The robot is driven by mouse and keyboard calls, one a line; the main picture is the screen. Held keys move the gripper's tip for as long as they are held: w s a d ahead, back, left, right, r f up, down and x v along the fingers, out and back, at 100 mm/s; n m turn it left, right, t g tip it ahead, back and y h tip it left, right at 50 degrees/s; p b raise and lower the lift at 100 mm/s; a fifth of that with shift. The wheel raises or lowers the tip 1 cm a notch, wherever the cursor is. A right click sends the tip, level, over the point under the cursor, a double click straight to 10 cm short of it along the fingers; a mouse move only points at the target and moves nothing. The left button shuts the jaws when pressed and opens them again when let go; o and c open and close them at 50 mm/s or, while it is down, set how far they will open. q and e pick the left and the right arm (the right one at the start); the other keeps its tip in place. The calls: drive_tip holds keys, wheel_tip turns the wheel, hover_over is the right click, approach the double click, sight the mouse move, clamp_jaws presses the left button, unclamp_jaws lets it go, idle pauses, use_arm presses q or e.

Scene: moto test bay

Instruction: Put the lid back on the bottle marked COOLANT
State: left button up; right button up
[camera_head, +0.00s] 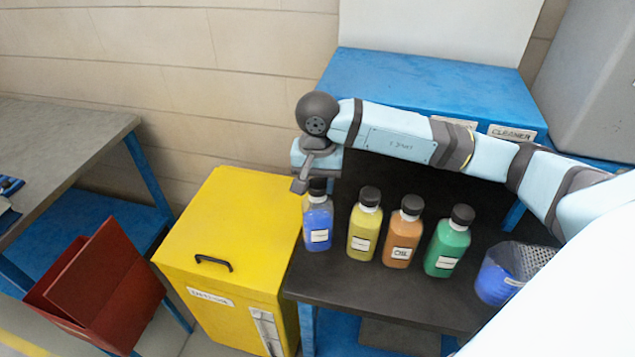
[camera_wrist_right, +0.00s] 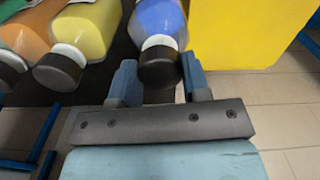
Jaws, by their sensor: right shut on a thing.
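My right gripper (camera_head: 315,181) is shut on the black lid (camera_wrist_right: 160,70) of the blue bottle (camera_head: 318,226). In the right wrist view the lid sits between the two fingers, at the white neck of the blue bottle (camera_wrist_right: 158,18). I cannot tell whether the lid is fully seated. The blue bottle stands upright at the left end of the row on the dark tabletop (camera_head: 400,292); its label is too small to read. My left gripper is not in view.
To the right stand a yellow bottle (camera_head: 365,228), an orange bottle marked OIL (camera_head: 403,236) and a green bottle (camera_head: 447,246), each with a black lid. A mesh-walled bin (camera_head: 500,275) is further right. A yellow cabinet (camera_head: 228,225) stands left, a red bin (camera_head: 95,285) beyond.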

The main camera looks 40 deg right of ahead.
idle(0.3)
drive_tip(key=o, duration=1.4)
drive_tip(key=shift+o, duration=0.2)
drive_tip(key=shift+r+p, duration=1.2)
drive_tip(key=shift+r, duration=2.3)
clamp_jaws()
drive_tip(key=shift+f, duration=0.1)
